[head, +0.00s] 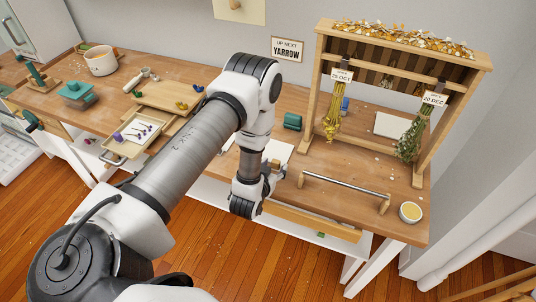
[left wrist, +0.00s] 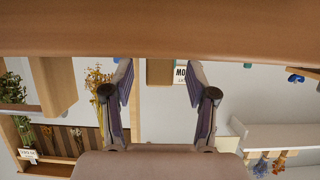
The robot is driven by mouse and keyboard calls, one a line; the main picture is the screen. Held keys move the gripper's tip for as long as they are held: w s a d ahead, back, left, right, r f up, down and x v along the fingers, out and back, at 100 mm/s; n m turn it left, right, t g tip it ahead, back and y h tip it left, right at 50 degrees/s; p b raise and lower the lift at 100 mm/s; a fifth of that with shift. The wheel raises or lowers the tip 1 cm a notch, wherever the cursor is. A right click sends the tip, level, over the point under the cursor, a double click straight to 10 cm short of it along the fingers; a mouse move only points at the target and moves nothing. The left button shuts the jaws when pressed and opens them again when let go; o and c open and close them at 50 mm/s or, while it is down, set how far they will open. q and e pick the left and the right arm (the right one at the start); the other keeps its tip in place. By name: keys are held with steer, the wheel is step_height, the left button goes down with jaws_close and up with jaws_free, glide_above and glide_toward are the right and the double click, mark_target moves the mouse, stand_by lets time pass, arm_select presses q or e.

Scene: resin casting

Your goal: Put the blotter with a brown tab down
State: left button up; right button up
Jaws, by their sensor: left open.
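My left gripper (head: 274,178) is low over the front middle of the bench in the head view, partly hidden by its own wrist. In the left wrist view its two fingers (left wrist: 160,80) stand apart with nothing held between them. A flat white sheet (head: 279,150), perhaps a blotter, lies on the bench just behind the gripper and is partly covered by the arm. Another flat pale pad (head: 392,125) lies under the drying rack at the right. I cannot make out a brown tab on either one. My right gripper is in neither view.
The wooden drying rack (head: 325,75) holds hanging yellow flowers (head: 333,118) and green stems (head: 409,140). A metal bar on wooden posts (head: 345,187) and a small bowl (head: 410,212) stand at the front right. A tray (head: 137,135) and a green block (head: 292,121) are on the bench.

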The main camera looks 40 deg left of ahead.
arm_select(q)
steer(key=b+v, duration=0.2)
steer(key=v, duration=0.9)
steer(key=s+d+f+m+g+h, duration=0.1)
steer(key=s+d+f+g, duration=0.2)
steer(key=s+f+g, duration=0.3)
steer(key=s+d+f+m+g+h, duration=0.1)
steer(key=s+f+g, duration=0.5)
steer(key=s, duration=0.6)
steer(key=shift+s+d+g+h, duration=0.35)
steer(key=shift+d+g+h, duration=0.2)
steer(key=shift+d, duration=0.65)
